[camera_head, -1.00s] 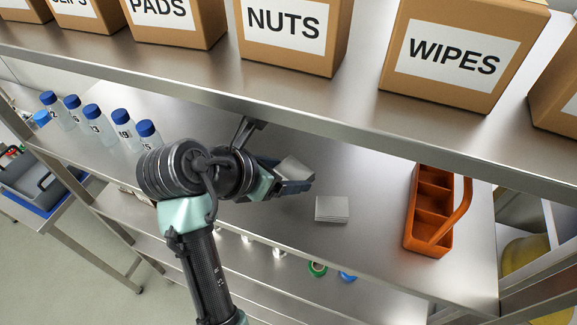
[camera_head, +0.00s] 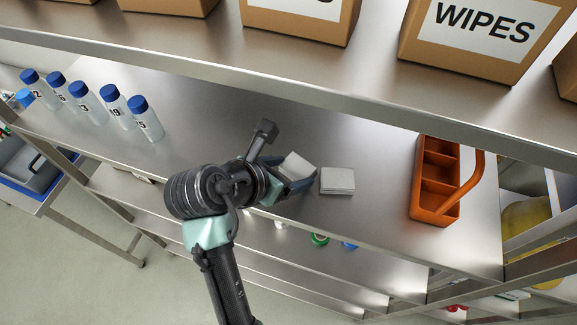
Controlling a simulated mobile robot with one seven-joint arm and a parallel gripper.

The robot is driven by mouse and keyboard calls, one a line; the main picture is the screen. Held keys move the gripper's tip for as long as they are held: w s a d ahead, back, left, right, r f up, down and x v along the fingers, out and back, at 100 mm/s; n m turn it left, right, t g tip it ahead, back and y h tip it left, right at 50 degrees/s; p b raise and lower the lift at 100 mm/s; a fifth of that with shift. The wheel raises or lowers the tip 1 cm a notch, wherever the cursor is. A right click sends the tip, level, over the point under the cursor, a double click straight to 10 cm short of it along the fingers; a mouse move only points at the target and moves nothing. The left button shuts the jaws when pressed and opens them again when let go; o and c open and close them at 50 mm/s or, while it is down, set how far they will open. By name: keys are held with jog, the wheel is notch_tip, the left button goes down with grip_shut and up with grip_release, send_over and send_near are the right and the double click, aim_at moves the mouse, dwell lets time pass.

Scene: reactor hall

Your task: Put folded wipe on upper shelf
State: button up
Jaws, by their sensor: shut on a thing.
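My gripper (camera_head: 300,182) is shut on a folded wipe (camera_head: 297,165), a pale grey square pad. It holds the wipe over the front part of the lower steel shelf, below the upper shelf's level. A second pale grey folded wipe or stack (camera_head: 338,182) lies on the lower shelf just right of my gripper. The upper shelf (camera_head: 225,70) crosses the top of the view and carries cardboard boxes. One is a box labelled WIPES (camera_head: 470,62). The jaws partly hide the held wipe.
Several blue-capped bottles (camera_head: 90,105) stand at the left of the lower shelf. An orange caddy with a handle (camera_head: 432,205) stands at the right. The upper shelf's front edge overhangs behind my gripper. Green tape (camera_head: 320,239) lies on a level below.

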jog(key=o, duration=0.9)
jog(key=shift+f, duration=0.15)
jog(key=o, duration=0.3)
jog(key=shift+w+a+f, duration=0.1)
jog(key=shift+w, duration=0.2)
jog(key=shift+s+r, duration=0.15)
jog(key=shift+r, duration=0.15)
jog(key=v, duration=1.2)
jog(key=shift+f, duration=0.1)
